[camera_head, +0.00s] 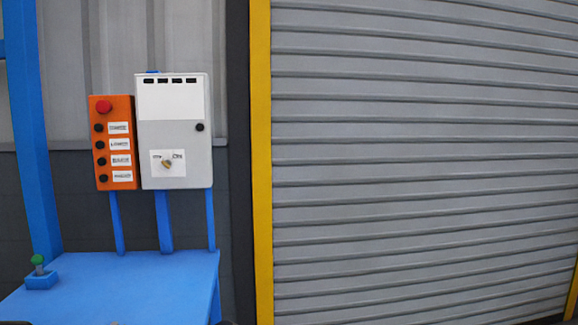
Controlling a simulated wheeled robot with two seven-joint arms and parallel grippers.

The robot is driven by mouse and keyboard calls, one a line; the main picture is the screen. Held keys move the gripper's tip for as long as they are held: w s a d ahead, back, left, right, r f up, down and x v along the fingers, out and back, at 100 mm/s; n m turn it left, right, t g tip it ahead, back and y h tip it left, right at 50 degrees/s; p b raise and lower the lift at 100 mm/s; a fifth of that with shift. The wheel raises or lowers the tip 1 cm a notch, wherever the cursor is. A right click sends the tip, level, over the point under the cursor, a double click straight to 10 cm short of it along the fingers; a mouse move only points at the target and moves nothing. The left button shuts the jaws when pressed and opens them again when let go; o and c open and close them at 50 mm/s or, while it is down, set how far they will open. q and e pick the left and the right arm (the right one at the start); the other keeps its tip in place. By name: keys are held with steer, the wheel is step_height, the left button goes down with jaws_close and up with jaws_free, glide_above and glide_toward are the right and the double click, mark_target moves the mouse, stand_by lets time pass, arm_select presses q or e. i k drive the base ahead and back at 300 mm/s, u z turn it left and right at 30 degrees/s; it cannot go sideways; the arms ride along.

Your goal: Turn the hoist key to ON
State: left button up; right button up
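The hoist key (167,163) is a small yellowish knob on a white label plate low on the grey control box (173,131). The label has small print at its upper left and upper right, too small to read. The key looks tilted, with one end toward the upper right; I cannot tell which position it is set to. Neither of my grippers shows in the head view, and nothing touches the key.
An orange button box (115,142) with a red button and several black buttons hangs left of the grey box. Below is a blue table (130,290) with a green button (38,262). A blue post (30,130) stands left. A yellow-framed roller shutter (420,160) fills the right.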

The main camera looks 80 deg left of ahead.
mark_target(167, 164)
steer(key=u, duration=2.3)
